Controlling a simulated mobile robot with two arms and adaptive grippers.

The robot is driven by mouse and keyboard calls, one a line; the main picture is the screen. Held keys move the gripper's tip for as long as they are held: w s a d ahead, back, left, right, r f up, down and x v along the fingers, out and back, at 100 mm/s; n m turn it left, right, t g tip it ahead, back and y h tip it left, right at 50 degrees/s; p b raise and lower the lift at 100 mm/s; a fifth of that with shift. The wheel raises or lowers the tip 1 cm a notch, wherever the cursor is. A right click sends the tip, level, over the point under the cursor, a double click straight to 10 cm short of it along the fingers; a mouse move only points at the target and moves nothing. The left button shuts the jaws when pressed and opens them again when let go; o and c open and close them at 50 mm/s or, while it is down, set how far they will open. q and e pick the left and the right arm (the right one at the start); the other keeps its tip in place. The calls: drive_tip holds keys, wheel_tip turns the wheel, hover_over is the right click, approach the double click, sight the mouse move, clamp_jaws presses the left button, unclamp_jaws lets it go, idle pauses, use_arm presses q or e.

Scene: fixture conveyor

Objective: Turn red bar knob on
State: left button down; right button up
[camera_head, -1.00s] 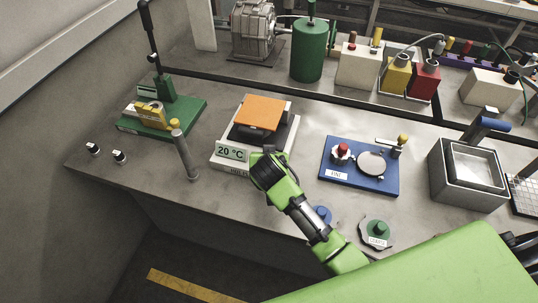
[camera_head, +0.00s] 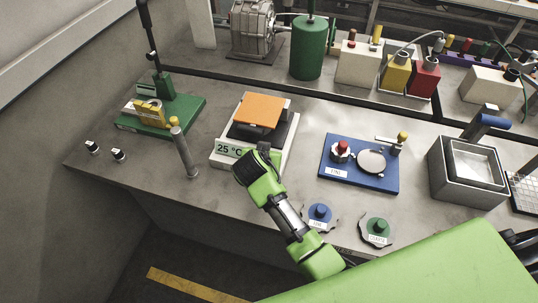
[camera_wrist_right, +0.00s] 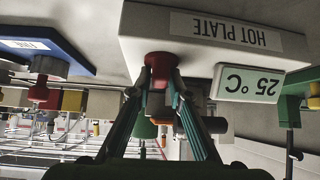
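The hot plate (camera_head: 284,155), a white base with an orange block (camera_head: 259,109) on top, stands mid-table in the head view. Its display (camera_head: 229,148) reads 25 °C; the display also shows upside down in the right wrist view (camera_wrist_right: 247,83). A red knob (camera_wrist_right: 161,58) sits on the hot plate's front, beside the display and the HOT PLATE label. My right gripper (camera_wrist_right: 161,76) has its fingertips on both sides of this knob, seemingly shut on it. In the head view my right wrist hides the knob and fingertips. My left gripper is not in view.
A grey post (camera_head: 184,150) with a yellow top stands left of the hot plate. A blue board (camera_head: 338,177) with another red knob lies to the right. Blue (camera_head: 320,213) and green (camera_head: 377,227) buttons sit near the front edge. A grey basin (camera_head: 450,185) stands farther right.

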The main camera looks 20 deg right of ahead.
drive_tip(key=shift+o, duration=0.6)
drive_tip(key=shift+n, duration=0.4)
